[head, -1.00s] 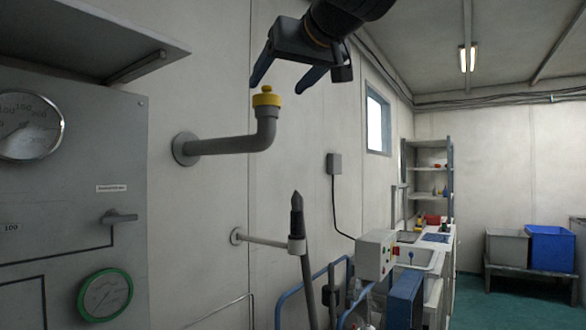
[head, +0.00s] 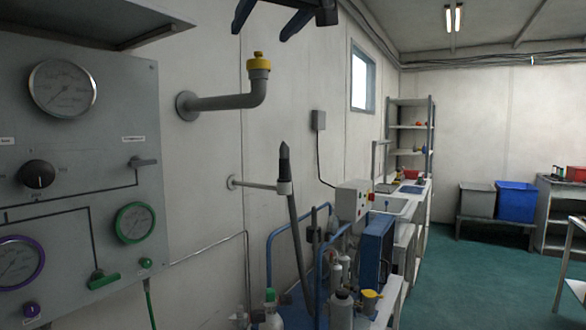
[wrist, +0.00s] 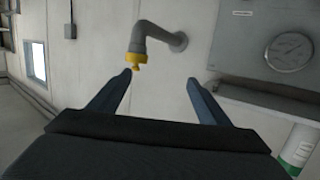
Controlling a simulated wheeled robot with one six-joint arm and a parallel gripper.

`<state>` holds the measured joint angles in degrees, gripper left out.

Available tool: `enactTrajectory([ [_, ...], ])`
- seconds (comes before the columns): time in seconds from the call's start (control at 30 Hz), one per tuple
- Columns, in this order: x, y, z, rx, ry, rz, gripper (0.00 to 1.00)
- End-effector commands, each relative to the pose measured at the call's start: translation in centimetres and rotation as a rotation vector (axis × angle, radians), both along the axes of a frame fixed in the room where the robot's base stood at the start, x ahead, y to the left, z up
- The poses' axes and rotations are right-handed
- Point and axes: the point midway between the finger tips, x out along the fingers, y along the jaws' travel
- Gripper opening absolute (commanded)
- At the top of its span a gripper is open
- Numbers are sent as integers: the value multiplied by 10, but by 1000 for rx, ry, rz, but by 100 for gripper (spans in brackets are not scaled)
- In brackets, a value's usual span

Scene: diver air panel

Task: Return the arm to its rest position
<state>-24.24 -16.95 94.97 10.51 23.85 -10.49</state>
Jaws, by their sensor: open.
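My gripper (head: 268,22) shows at the top edge of the head view, partly cut off, with its two blue fingers apart and nothing between them. In the wrist view my gripper (wrist: 163,80) is also open and empty. A grey bent pipe (head: 225,101) with a yellow cap (head: 259,62) sticks out from the wall below my gripper in the head view. The yellow cap (wrist: 137,59) sits on the pipe end near the left finger in the wrist view; the gripper is clear of it.
A grey gauge panel (head: 65,190) with a shelf (head: 90,22) above it stands at the left. A hose on a wall bracket (head: 255,185) is below the pipe. A blue-framed machine (head: 375,245), a sink counter and bins (head: 515,203) lie to the right. Green floor is open there.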

Motion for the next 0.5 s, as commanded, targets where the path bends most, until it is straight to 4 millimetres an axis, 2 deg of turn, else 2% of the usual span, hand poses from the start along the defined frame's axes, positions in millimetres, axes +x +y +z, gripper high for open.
enactTrajectory([
  [0.07, -1, 1, 0, 0, 0, 2, 71],
  [0.27, 8, 3, -30, -21, 45, -5, 71],
  [0.5, 24, -6, -80, -53, 119, -32, 71],
])
